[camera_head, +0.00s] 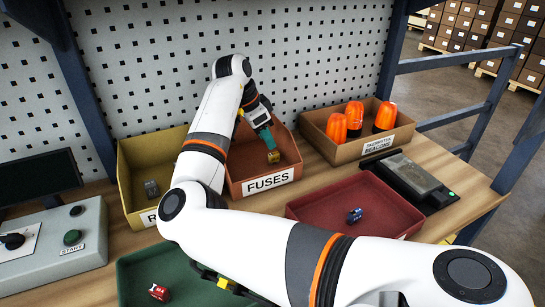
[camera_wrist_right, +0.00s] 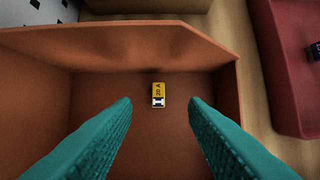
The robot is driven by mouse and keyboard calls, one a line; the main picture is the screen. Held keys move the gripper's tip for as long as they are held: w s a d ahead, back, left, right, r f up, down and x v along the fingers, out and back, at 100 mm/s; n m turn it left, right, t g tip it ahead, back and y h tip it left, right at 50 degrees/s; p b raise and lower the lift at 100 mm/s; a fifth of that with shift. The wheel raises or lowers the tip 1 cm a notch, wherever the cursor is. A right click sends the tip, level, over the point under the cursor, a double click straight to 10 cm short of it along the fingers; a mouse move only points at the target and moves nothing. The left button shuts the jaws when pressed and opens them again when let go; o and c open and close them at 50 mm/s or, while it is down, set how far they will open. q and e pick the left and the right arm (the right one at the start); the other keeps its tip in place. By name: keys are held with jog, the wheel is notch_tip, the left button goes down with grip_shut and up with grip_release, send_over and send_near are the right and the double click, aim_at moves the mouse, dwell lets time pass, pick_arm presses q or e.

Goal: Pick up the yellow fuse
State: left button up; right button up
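The yellow fuse (camera_head: 273,157) lies in the orange-brown bin labelled FUSES (camera_head: 288,177). In the right wrist view the fuse (camera_wrist_right: 159,95) shows a dark "20 A" mark and a pale end, and lies on the bin floor. My right gripper (camera_head: 267,139) reaches down into this bin with teal fingers. In the wrist view its fingers (camera_wrist_right: 158,108) are wide apart, with the fuse between and beyond their tips, touching neither. My left gripper cannot be made out in either view.
A yellow bin (camera_head: 127,187) with a grey block is to the left. A bin of orange beacons (camera_head: 345,155) is to the right. A red tray (camera_head: 310,208) holds a blue piece; a green tray (camera_head: 133,272) holds a red one. A perforated wall (camera_head: 160,60) stands behind.

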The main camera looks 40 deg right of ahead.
aim_at(273, 154)
jog(key=shift+x, duration=0.75)
jog(key=x, duration=0.5)
jog(key=shift+w+a+f+p, duration=0.1)
jog(key=shift+w+f+p, duration=0.1)
jog(key=shift+p, duration=0.1)
grip_shut()
